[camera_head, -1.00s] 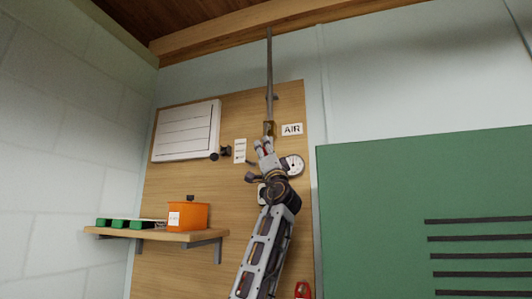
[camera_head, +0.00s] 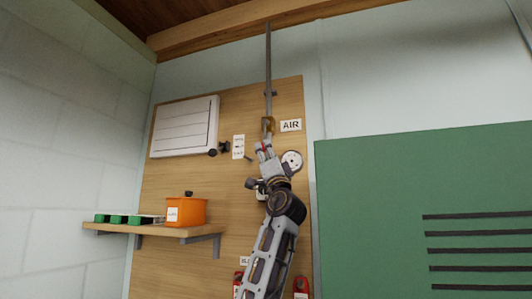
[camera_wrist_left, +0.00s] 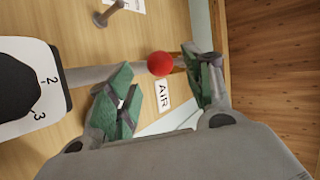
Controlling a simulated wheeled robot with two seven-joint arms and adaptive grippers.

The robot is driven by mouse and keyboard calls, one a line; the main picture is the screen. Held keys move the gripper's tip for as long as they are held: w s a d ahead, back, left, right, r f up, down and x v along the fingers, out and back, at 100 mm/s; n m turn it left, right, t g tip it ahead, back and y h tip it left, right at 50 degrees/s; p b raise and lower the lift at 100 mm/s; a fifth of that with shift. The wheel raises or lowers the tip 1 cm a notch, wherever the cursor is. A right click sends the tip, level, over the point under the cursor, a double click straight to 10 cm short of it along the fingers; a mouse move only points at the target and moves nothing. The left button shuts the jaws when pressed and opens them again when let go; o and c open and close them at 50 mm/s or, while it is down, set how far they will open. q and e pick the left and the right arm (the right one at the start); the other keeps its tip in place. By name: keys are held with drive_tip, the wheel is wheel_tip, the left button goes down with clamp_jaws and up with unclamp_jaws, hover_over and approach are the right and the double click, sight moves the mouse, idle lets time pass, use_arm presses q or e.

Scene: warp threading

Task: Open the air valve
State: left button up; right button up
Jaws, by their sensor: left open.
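A grey pipe (camera_head: 268,60) comes down the wall board to a brass-coloured valve body (camera_head: 268,126) beside the AIR label (camera_head: 291,125). My left gripper (camera_head: 263,148) is just below the valve body, fingers pointing up. In the left wrist view a red round knob (camera_wrist_left: 160,63) shows between the tips of my open left gripper (camera_wrist_left: 158,68), with a gap on either side. A grey bar (camera_wrist_left: 88,75) runs behind the near finger towards the knob. The AIR label (camera_wrist_left: 162,95) lies behind. Whether a finger touches the knob cannot be told. My right gripper is not in view.
A white round dial (camera_head: 292,160) sits right of my gripper; a numbered plate (camera_wrist_left: 32,88) is close by in the wrist view. A shelf (camera_head: 160,230) with an orange box (camera_head: 186,212) is lower left. A green board (camera_head: 425,200) stands right.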

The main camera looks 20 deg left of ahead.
use_arm(q)
drive_tip(key=shift+v, duration=1.8)
